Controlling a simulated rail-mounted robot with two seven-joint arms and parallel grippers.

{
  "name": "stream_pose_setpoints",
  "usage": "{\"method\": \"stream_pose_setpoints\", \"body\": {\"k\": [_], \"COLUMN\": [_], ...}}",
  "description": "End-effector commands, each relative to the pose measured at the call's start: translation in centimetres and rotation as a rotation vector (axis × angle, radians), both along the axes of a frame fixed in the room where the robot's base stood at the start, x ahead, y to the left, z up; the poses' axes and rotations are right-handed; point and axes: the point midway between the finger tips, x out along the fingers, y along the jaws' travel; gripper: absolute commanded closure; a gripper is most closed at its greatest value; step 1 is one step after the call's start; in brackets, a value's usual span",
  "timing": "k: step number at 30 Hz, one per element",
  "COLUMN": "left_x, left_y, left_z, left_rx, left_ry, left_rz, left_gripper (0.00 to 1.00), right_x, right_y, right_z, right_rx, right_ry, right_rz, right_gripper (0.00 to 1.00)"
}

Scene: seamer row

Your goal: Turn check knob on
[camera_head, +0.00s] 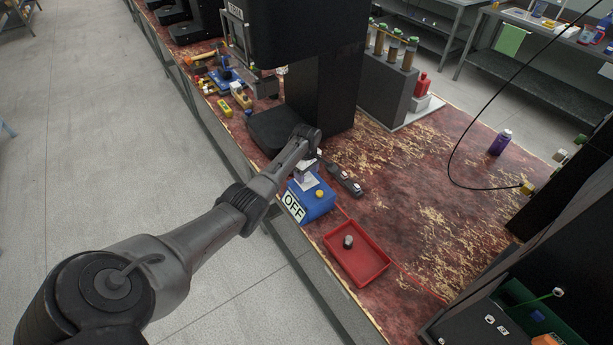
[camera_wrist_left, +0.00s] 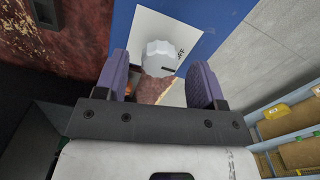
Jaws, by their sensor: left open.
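The blue control box (camera_head: 316,205) stands on the worn red bench top, with a white sign reading OFF on its front and a yellow button on top. The white check knob (camera_wrist_left: 160,56) sits on a white plate (camera_wrist_left: 183,31) on the blue box in the left wrist view. Small dark lettering shows beside the knob, and a short dark mark shows at its lower edge. My left gripper (camera_wrist_left: 161,72) is open, with its purple-grey fingers on either side of the knob, apparently not pressing it. In the head view my wrist largely hides the knob. My right gripper is out of view.
A dark tool (camera_head: 344,180) lies just behind the box. A black machine (camera_head: 322,90) rises behind my gripper. A purple bottle (camera_head: 500,142) stands farther right. Bench space between is clear.

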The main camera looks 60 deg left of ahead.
Motion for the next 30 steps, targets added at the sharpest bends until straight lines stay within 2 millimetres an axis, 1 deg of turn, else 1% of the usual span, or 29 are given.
{"method": "stream_pose_setpoints", "body": {"k": [1, 4, 15, 30], "left_x": [0.00, 0.00, 0.01, -0.01], "left_y": [-0.01, -0.01, 0.00, 0.01], "left_z": [-0.46, -0.82, -0.98, -0.97], "left_rx": [-0.001, 0.000, 0.000, 0.000], "left_ry": [0.000, 0.000, 0.000, 0.000], "left_rz": [0.000, 0.000, -0.001, -0.001], "left_gripper": [0.37, 0.37, 0.38, 0.85], "right_x": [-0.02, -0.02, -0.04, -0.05], "right_y": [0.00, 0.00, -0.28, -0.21], "right_z": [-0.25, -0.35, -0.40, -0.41], "right_rx": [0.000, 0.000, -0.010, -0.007], "right_ry": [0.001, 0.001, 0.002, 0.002], "right_rz": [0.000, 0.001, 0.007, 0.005], "right_gripper": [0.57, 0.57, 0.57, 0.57]}}
